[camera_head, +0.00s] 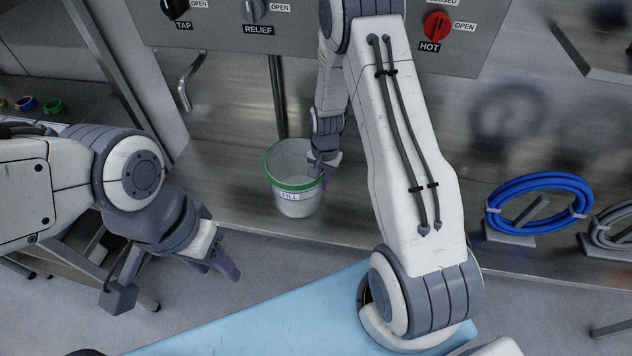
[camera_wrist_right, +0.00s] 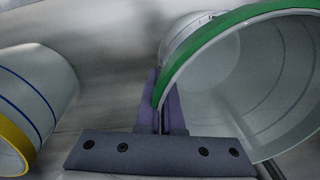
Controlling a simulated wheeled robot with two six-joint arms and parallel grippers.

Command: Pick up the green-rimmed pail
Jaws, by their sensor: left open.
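The green-rimmed pail (camera_head: 297,200) is a whitish bucket with a "FILL" label, standing upright on the metal surface in the head view. In the right wrist view its green rim (camera_wrist_right: 208,42) and open mouth fill the right side. My right gripper (camera_head: 321,168) is at the right side of the rim. In the wrist view its purple fingers (camera_wrist_right: 162,108) are close together on either side of the pail's wall, pinching it. My left gripper (camera_head: 222,262) is open and empty, in front and to the left of the pail.
A yellow-rimmed pail (camera_wrist_right: 35,105) lies left in the wrist view. A panel (camera_head: 330,25) with knobs is above, and a pipe (camera_head: 278,95) comes down behind the pail. A blue hose coil (camera_head: 540,203) is at right. A light-blue mat (camera_head: 270,320) is in front.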

